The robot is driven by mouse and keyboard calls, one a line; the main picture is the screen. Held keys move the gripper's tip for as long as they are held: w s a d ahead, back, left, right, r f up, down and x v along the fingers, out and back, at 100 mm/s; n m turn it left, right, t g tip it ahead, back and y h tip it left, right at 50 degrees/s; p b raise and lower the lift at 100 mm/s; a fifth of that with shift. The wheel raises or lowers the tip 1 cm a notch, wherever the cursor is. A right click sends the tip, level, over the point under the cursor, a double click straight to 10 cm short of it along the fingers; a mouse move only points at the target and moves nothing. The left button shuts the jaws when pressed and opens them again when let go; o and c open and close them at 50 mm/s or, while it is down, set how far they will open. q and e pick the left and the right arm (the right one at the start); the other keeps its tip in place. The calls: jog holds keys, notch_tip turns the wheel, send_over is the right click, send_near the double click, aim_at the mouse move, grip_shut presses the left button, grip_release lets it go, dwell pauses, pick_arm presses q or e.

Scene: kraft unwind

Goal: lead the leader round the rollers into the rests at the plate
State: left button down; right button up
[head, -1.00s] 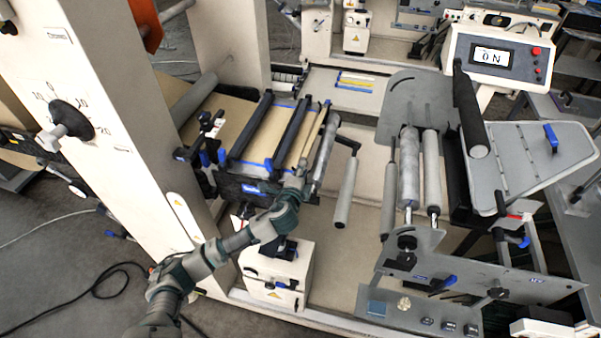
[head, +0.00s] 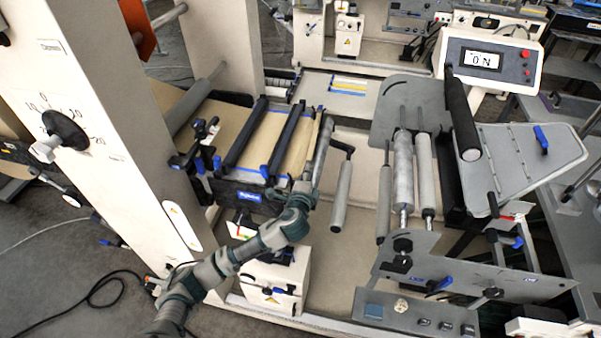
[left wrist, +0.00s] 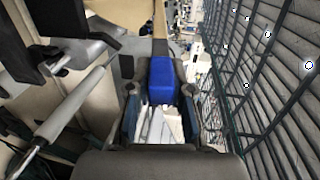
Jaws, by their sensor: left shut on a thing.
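My left gripper (head: 307,183) is at the near side of the splice table, beside the lower end of a grey roller (head: 322,150). The tan kraft web (head: 302,140) lies over the table and reaches close to that roller. Slim rollers (head: 342,196) (head: 385,205) and two thicker rollers (head: 403,175) (head: 425,175) stand to the right. A grey side plate (head: 520,155) carries a blue clip at the far right. I cannot make out the rests. My right gripper is not in view.
Two dark bars (head: 285,140) cross the table. A black cylinder (head: 462,125) overhangs near the display panel (head: 483,60). A front plate (head: 470,280) with knobs stands low right. In the wrist view, a dark grid (left wrist: 265,85) fills the right side.

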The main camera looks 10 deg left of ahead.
pick_arm(q)
jog(key=shift+d+r, duration=0.25)
jog(key=shift+d, duration=0.3)
jog(key=shift+s+f+m+t+h+b, duration=0.2)
jog(key=shift+f+m+t+h+b, duration=0.65)
jog(key=shift+b, duration=2.15)
jog(key=shift+f+n, duration=0.25)
jog(key=d+f, duration=0.1)
jog(key=d, duration=0.5)
jog(key=shift+f+b, duration=0.2)
jog(key=shift+b, duration=0.15)
jog(key=shift+s+a+f+h, duration=0.1)
jog(key=shift+a+h, duration=0.4)
jog(key=shift+h, duration=0.05)
jog(key=shift+f, duration=0.1)
